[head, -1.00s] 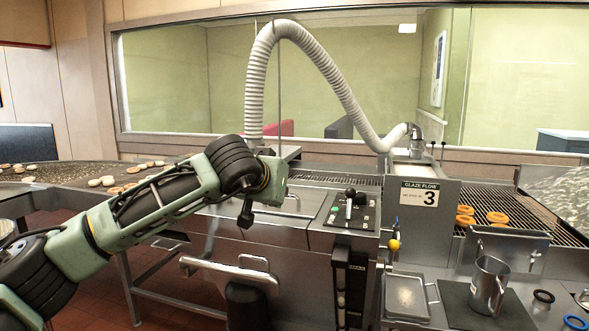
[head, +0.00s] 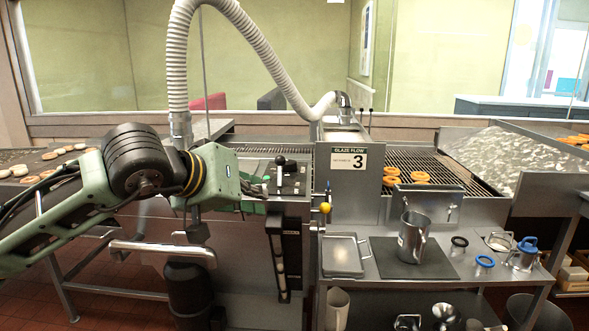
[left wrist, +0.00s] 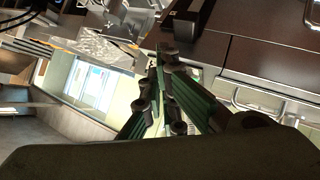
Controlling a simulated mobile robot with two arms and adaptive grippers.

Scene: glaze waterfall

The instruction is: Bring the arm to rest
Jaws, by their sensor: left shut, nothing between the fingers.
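My left arm comes in from the left of the head view, its pale green forearm reaching across in front of the machine. Dark green finger parts of my left gripper (head: 258,197) show just past the forearm's end, near the control panel (head: 290,178). In the left wrist view my left gripper (left wrist: 163,78) has its dark green fingers close together, with nothing held between them. I cannot tell whether the fingers touch the panel. My right gripper is in neither view.
The glaze machine with its sign (head: 356,160) stands ahead. A metal jug (head: 413,238) sits on a dark mat (head: 445,262), right of a flat tray (head: 343,256). A metal rail (head: 160,252) runs below the arm.

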